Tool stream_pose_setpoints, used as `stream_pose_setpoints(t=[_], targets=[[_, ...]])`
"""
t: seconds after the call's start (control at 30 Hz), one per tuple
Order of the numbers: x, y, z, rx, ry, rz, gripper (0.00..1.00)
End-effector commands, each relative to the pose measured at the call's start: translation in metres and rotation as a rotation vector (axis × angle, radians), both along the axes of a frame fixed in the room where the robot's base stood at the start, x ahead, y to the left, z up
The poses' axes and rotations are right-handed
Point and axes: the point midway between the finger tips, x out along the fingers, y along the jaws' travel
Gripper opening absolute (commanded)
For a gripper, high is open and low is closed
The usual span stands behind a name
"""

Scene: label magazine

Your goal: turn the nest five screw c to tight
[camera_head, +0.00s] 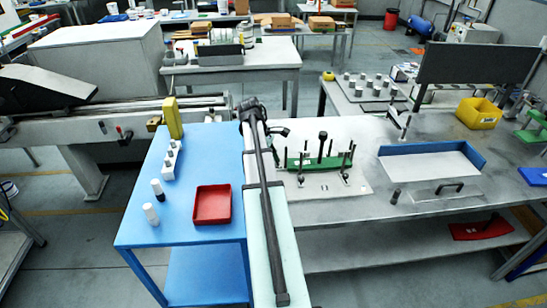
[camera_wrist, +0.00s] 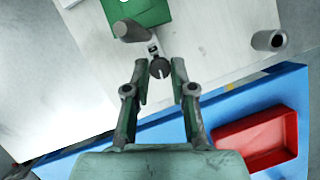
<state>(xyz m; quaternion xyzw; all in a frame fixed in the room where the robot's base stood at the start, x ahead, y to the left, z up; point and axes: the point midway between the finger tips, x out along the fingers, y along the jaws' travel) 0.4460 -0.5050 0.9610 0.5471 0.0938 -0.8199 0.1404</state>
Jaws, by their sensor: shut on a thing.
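In the wrist view my gripper (camera_wrist: 159,69) reaches over a pale plate (camera_wrist: 75,75), its fingertips on either side of a small dark round screw head (camera_wrist: 160,68). It is shut on this screw head, which looks like screw c; no label shows. A small silver part lies just beyond it. A green block (camera_wrist: 150,8) is at the top edge. In the head view the green nest fixture (camera_head: 298,163) stands on the plate (camera_head: 325,190), with dark posts and knobs. My gripper cannot be made out there, and how tight the screw is does not show.
A grey cylinder (camera_wrist: 132,30) stands close beyond the fingertips, another (camera_wrist: 268,40) to the right. A blue-walled tray (camera_head: 430,150) stands right of the fixture.

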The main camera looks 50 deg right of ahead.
Motion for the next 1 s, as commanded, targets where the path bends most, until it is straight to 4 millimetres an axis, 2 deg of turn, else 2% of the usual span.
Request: stream_pose_setpoints(t=[1.0], targets=[[-0.0020,-0.0082,-0.0008,0.001,0.001,-0.953,0.00]])
